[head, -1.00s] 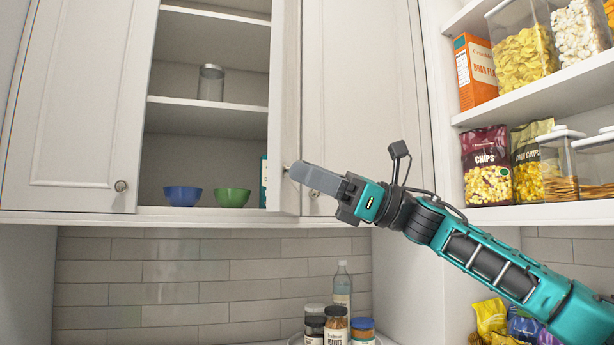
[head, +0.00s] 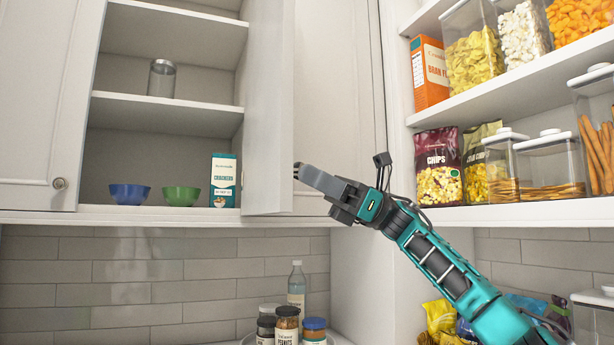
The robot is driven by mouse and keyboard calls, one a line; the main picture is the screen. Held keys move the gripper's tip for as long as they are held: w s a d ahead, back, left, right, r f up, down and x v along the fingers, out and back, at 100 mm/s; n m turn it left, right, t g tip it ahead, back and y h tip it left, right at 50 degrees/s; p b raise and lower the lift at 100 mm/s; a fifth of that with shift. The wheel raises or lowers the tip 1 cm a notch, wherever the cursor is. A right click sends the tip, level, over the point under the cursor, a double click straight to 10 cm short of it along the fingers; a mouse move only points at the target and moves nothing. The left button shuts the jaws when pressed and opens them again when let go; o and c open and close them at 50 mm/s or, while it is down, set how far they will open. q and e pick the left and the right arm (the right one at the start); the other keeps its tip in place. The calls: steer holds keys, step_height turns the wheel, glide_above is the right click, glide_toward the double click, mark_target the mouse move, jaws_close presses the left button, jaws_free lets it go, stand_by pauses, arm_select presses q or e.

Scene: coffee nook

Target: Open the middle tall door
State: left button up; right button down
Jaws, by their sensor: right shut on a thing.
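The middle tall door (head: 266,110) stands swung out from the upper cabinet, its face seen at a steep angle. The cabinet space to its left is open to view. My right gripper (head: 303,171) is at the right side of this door, low down, with its fingers shut on the door's knob (head: 297,168). The fingers hide most of the knob. My left gripper is not in view.
Inside the cabinet are a glass jar (head: 161,78), a blue bowl (head: 130,194), a green bowl (head: 181,196) and a teal-and-white box (head: 223,180). The left door (head: 45,100) is closed. Open shelves (head: 520,215) with food stand close at right. Jars (head: 287,325) stand below.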

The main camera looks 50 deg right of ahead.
stand_by(0.4)
steer(key=c, duration=0.8)
jaws_free()
arm_select(q)
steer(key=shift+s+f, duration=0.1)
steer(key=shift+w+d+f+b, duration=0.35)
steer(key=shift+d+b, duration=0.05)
steer(key=shift+b, duration=0.6)
arm_select(e)
steer(key=v, duration=1.3)
steer(key=shift+w, duration=0.1)
